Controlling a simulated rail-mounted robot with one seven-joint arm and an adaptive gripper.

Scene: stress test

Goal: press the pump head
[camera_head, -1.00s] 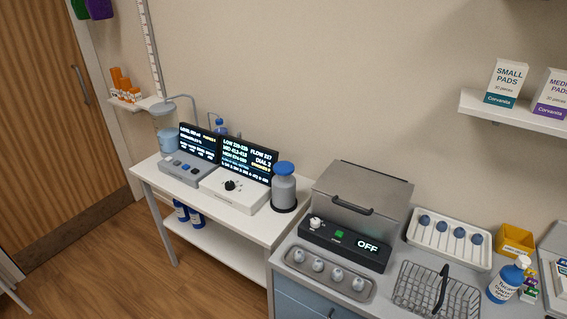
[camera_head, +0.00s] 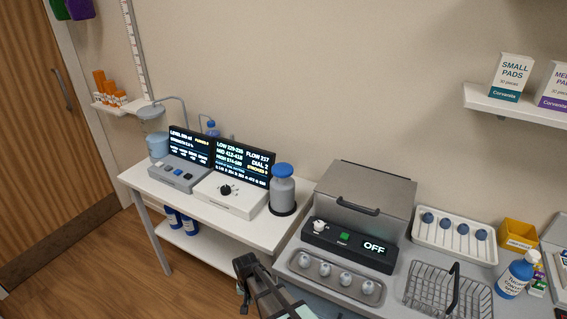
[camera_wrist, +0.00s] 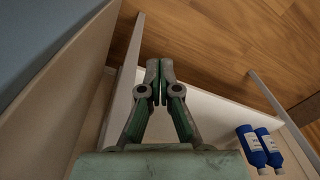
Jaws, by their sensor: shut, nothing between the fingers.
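A blue bottle with a white label (camera_head: 514,277) stands at the far right of the counter in the head view. Its white pump head (camera_head: 532,257) is on top and looks uncovered. My gripper (camera_head: 243,266) is at the bottom middle of the head view, in front of the gap between the white table and the counter. It is far to the left of the bottle and touches nothing that I can see. In the wrist view my gripper (camera_wrist: 160,68) has its fingertips together, with nothing between them. The pump bottle is not in the wrist view.
A wire basket (camera_head: 448,292), a tray with several bottles (camera_head: 338,278) and a grey lidded machine reading OFF (camera_head: 350,245) stand on the counter between gripper and bottle. A grey canister with blue cap (camera_head: 283,188) stands on the white table. Blue bottles (camera_wrist: 262,150) stand on its lower shelf.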

